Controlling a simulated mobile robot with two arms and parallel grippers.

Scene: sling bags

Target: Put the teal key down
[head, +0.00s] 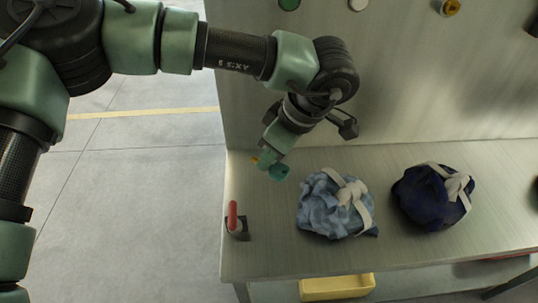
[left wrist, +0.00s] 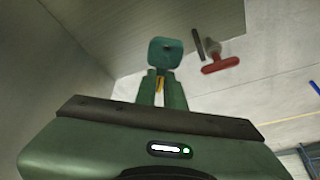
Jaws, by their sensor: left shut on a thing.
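The teal key (head: 279,172) shows its rounded teal head just below the fingertips of my left gripper (head: 268,160). In the left wrist view the teal key head (left wrist: 165,52) sticks out past the two green fingers of my left gripper (left wrist: 161,90), which are shut on it. A bit of gold shows between the fingers, and the rest of the key is hidden there. The gripper points down over the left end of the metal bench, near its back wall; its exact height above the bench is hard to tell. My right gripper is not in view.
A red-handled fixture (head: 233,217) stands at the bench's (head: 290,262) left front corner. A light blue bundle (head: 335,204) and a dark navy bundle (head: 425,198), both with pale tied straps, lie to the right. A yellow bin (head: 336,288) is below. Bench surface between gripper and fixture is clear.

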